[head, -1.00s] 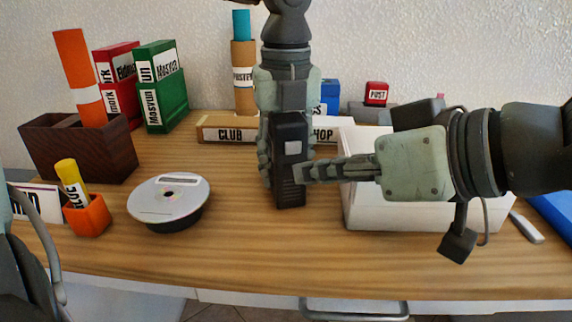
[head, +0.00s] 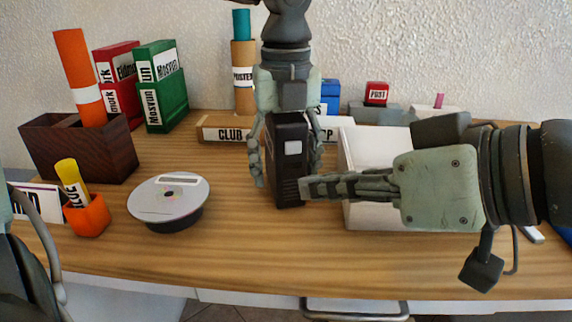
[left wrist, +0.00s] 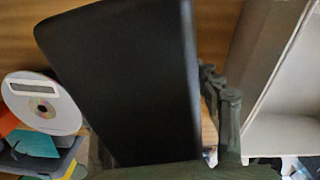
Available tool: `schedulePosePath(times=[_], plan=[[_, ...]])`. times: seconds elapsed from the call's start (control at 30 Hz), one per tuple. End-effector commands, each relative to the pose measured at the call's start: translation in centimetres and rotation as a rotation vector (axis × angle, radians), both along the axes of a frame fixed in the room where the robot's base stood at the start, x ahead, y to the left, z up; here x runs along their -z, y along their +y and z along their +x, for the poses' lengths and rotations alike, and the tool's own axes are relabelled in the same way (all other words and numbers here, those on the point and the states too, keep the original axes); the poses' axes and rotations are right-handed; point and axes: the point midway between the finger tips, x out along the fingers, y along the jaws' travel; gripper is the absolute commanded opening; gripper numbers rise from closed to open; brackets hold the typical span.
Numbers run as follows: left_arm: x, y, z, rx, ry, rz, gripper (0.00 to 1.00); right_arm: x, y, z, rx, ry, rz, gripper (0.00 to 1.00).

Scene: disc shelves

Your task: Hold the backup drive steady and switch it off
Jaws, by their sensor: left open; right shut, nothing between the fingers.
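The backup drive (head: 289,185) is a black upright box on the table. It has a pale square (head: 293,147) on its front face and vent slots below. My left gripper (head: 287,168) comes down from above and is open, with one finger on each side of the drive. In the left wrist view the drive's dark body (left wrist: 125,75) fills the middle between the fingers. My right gripper (head: 306,187) is shut and empty, its tips at the lower right of the drive's front. I cannot tell whether they touch it. No switch is clearly visible.
A white open box (head: 365,150) stands right of the drive, partly behind my right gripper. A disc stack (head: 150,208) lies to the left, beside an orange cup (head: 90,220). A cardboard box (head: 215,133) is behind. The table front is clear.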

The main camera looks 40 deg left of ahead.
Motion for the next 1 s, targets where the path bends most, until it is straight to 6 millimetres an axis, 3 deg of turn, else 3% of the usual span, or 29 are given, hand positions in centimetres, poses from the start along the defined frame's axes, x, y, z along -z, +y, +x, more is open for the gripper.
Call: schedulePosePath(times=[0.13, 0.27, 0.7, 1.0], plan=[[-0.4, 0.0, 0.0, 0.000, -0.001, 0.000, 0.63, 0.0, 0.0, 0.0, 0.000, 0.000, 0.000, 0.00], [-2.0, 0.0, 0.1, -0.002, -0.005, 0.001, 0.63, 0.0, 0.0, 0.0, 0.000, 0.000, 0.000, 0.00], [-10.6, 0.0, 0.1, -0.002, -0.003, 0.002, 0.63, 0.0, 0.0, 0.0, 0.000, 0.000, 0.000, 0.00], [-12.1, 0.0, 0.0, 0.000, 0.000, 0.000, 0.63, 0.0, 0.0, 0.0, 0.000, 0.000, 0.000, 0.00]])
